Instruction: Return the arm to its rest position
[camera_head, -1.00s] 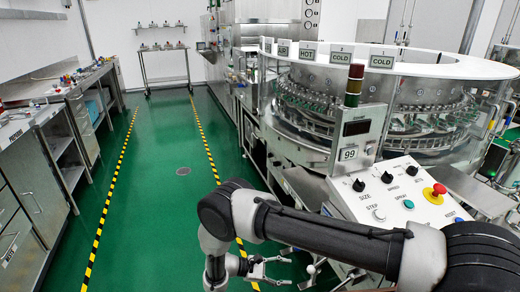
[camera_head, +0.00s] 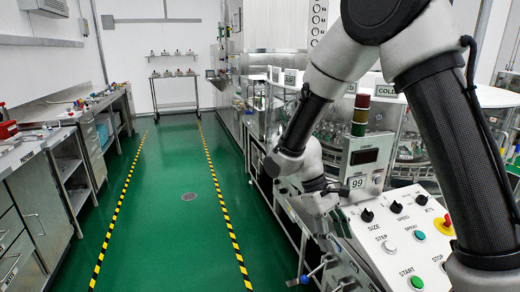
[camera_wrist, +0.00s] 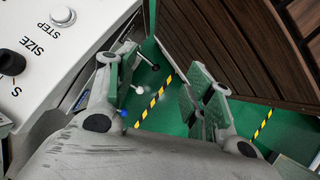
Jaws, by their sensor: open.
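My arm (camera_head: 450,140) is raised and folded at the right of the head view, in front of the rotary washer (camera_head: 405,145). Its lower links come down beside the washer's control panel (camera_head: 410,235). In the head view the fingers are not clear. In the wrist view my gripper (camera_wrist: 162,70) has its two fingers spread apart with nothing between them. Green floor and a yellow-black line show behind them. The panel's STEP and SIZE controls (camera_wrist: 62,15) show at upper left in the wrist view, close to the left finger.
A steel bench with drawers (camera_head: 35,200) runs along the left. A small trolley (camera_head: 174,90) stands at the back wall. The green floor aisle (camera_head: 170,200) between the striped lines is clear. An indicator post (camera_head: 360,115) stands above the panel.

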